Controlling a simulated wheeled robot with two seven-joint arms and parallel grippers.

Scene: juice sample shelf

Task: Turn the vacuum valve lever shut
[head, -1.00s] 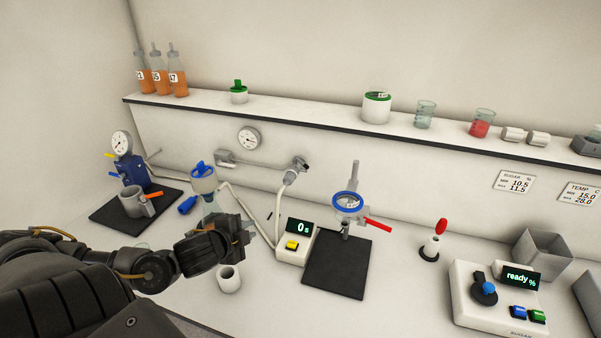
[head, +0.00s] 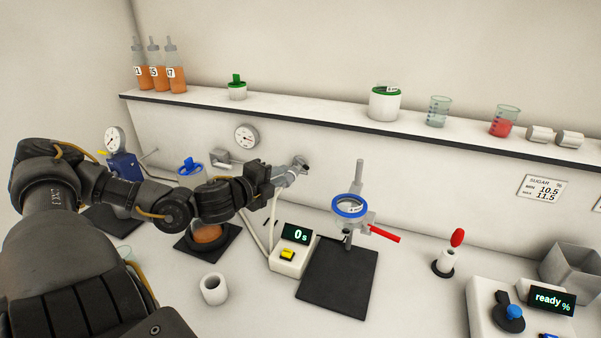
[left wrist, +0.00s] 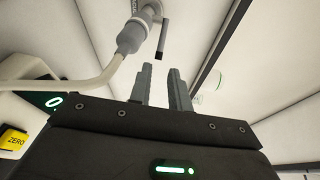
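The vacuum valve (head: 299,165) sits on the back wall in the head view, a pale fitting with a hose. In the left wrist view the valve body (left wrist: 132,36) is grey-white, with a dark-ended grey lever (left wrist: 163,40) beside it. My left gripper (left wrist: 160,70) has its two grey fingers apart with nothing between them, just below the lever's end in that view; I see no clear contact. In the head view my left gripper (head: 284,178) is right at the valve and partly covers it and its hose. My right gripper is not in view.
Below my left arm stand a flask of orange juice (head: 208,234) on a dark pad and a white cup (head: 214,289). A timer box (head: 291,257) and a stand with a blue ring (head: 349,206) and red handle (head: 385,236) are to the right. A shelf (head: 300,116) runs above.

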